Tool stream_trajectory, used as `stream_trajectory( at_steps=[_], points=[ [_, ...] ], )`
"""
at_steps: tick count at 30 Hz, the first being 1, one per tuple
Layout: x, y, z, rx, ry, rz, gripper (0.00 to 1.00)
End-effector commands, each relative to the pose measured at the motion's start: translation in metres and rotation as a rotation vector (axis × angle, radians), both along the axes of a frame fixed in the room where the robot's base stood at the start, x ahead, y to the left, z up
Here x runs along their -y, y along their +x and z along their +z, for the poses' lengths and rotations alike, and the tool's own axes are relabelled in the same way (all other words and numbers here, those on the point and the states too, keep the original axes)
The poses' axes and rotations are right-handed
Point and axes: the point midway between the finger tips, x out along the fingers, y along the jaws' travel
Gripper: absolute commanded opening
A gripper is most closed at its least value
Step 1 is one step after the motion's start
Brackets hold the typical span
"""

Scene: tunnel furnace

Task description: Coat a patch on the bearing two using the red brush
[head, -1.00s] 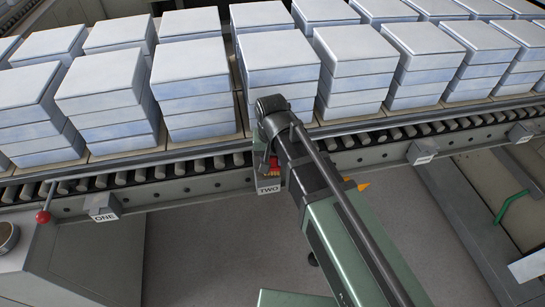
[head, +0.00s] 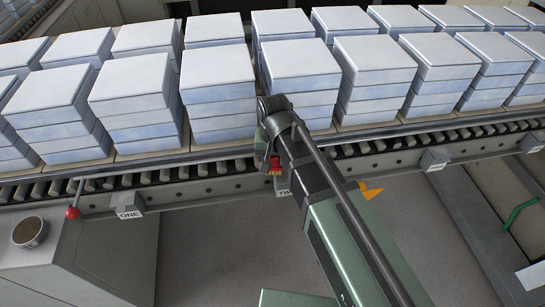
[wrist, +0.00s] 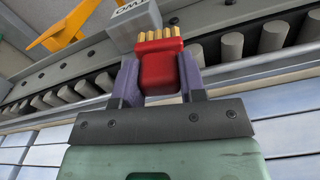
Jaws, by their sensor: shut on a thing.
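My gripper (wrist: 157,82) is shut on the red brush (wrist: 160,62), its purple fingers on both sides of the handle. The tan bristles point to the top of the wrist view, at the lower edge of the grey block of bearing two (wrist: 146,28), whose label TWO shows upside down. I cannot tell whether the bristles touch it. In the head view the brush (head: 275,168) shows as a small red patch beside the arm's end, just above and left of bearing two (head: 283,189). My arm hides most of that block and its label.
The roller conveyor (head: 205,171) runs behind, carrying stacks of white slabs (head: 215,75) close to my arm. Bearing one (head: 128,212) and a red-knobbed lever (head: 72,212) are at left; another bearing (head: 434,160) is at right. An orange pointer (head: 371,191) lies right of my arm.

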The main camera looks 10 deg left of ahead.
Motion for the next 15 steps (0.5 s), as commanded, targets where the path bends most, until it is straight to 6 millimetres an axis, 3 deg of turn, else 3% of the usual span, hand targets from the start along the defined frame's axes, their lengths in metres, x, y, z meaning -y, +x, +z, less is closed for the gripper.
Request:
stream_trajectory(
  at_steps=[1,9,15],
  points=[
    [0.001,0.000,0.010,0.000,0.000,-0.001,0.16],
    [0.003,0.001,0.034,0.000,0.000,-0.006,0.16],
    [0.004,0.002,0.042,0.000,0.000,-0.008,0.16]
  ],
)
